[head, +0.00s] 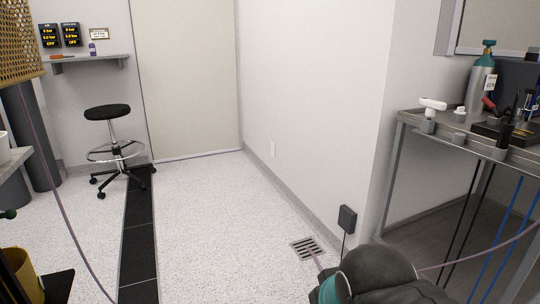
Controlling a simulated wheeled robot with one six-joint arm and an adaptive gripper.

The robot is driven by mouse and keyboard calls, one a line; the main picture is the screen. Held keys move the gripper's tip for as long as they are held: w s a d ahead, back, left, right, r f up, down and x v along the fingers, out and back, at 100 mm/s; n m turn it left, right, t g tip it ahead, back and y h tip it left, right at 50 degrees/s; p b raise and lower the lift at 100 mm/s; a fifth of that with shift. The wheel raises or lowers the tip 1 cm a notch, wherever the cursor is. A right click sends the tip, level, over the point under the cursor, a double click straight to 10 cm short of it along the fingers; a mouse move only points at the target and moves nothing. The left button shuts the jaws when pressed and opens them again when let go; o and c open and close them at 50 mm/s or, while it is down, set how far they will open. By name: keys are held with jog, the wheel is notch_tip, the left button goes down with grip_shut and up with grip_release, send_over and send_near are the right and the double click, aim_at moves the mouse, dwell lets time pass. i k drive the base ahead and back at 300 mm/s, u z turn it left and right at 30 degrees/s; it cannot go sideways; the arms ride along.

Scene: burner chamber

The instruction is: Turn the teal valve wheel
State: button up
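No teal valve wheel can be made out for certain. A grey gas cylinder (481,83) with a teal shoulder stands on the metal bench at the right. A small teal cap or knob (489,43) sits on its top, too small to tell whether it is a wheel. A small dark green knob (8,214) shows at the left edge, and what it belongs to is cut off. My gripper is not in view; only a dark grey rounded part with a teal band, apparently my arm, shows at the bottom right, far from the cylinder.
The metal bench (405,118) at the right holds a white-handled fitting (432,104) and dark tools. A black-seated stool (107,112) stands at the back left under a shelf (88,57). The pale speckled floor is clear in the middle, with a drain grate (307,248). Thin hoses cross the view.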

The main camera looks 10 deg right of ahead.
aim_at(488, 43)
jog(key=i, duration=1.9)
jog(key=z, duration=1.05)
